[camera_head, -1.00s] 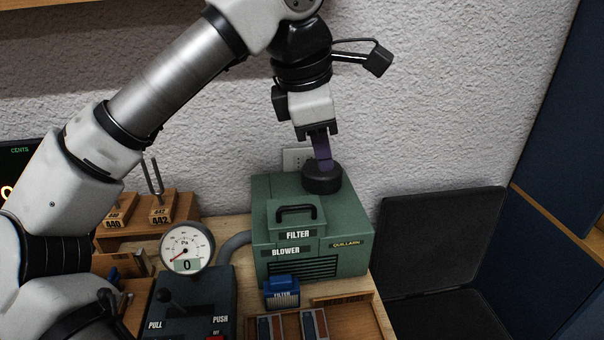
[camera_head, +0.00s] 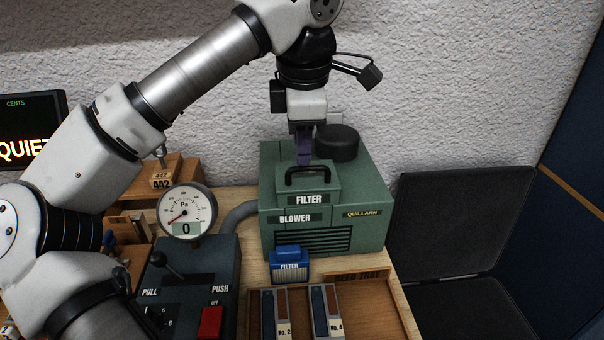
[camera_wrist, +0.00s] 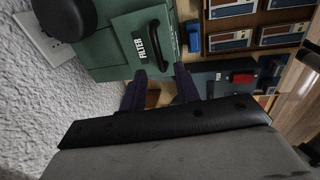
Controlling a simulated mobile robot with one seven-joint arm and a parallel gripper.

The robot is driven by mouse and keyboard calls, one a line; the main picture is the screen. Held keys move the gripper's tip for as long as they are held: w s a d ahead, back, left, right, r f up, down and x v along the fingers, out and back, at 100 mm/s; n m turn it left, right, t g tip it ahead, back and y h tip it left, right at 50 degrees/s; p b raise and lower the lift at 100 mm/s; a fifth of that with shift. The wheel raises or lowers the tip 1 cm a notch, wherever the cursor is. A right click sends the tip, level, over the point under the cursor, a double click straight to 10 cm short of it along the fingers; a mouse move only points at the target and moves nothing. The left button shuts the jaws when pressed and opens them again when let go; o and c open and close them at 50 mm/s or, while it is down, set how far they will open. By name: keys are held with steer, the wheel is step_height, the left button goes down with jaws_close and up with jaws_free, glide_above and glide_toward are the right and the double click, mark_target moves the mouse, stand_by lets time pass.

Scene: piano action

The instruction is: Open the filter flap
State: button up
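The filter flap (camera_head: 322,186) is a green panel labelled FILTER on top of the green blower box (camera_head: 376,190), with a black bar handle (camera_head: 307,170). It lies shut, level with the box. My gripper (camera_head: 304,163) points down just behind the handle, its purple fingers overlapping the flap's back part in the head view. In the wrist view my gripper (camera_wrist: 160,84) shows two fingers apart with nothing between them. There the flap (camera_wrist: 134,32) and the handle (camera_wrist: 154,45) are beyond the fingertips. Whether a finger touches the handle cannot be told.
A round black cap (camera_head: 337,142) stands on the box behind the flap. A blue filter cartridge (camera_head: 287,265) stands in front of the box. A pressure gauge (camera_head: 186,212) reading 0 and a lever panel (camera_head: 205,262) are left. An open black case (camera_head: 455,222) lies right.

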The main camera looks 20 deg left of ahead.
mark_target(302, 185)
steer(key=f+b, duration=0.1)
steer(key=f, duration=0.2)
steer(key=shift+w+a+f+b, duration=0.1)
steer(key=shift+w+f+b, duration=0.25)
steer(key=shift+b, duration=0.05)
steer(key=shift+c, duration=0.4)
jaws_close()
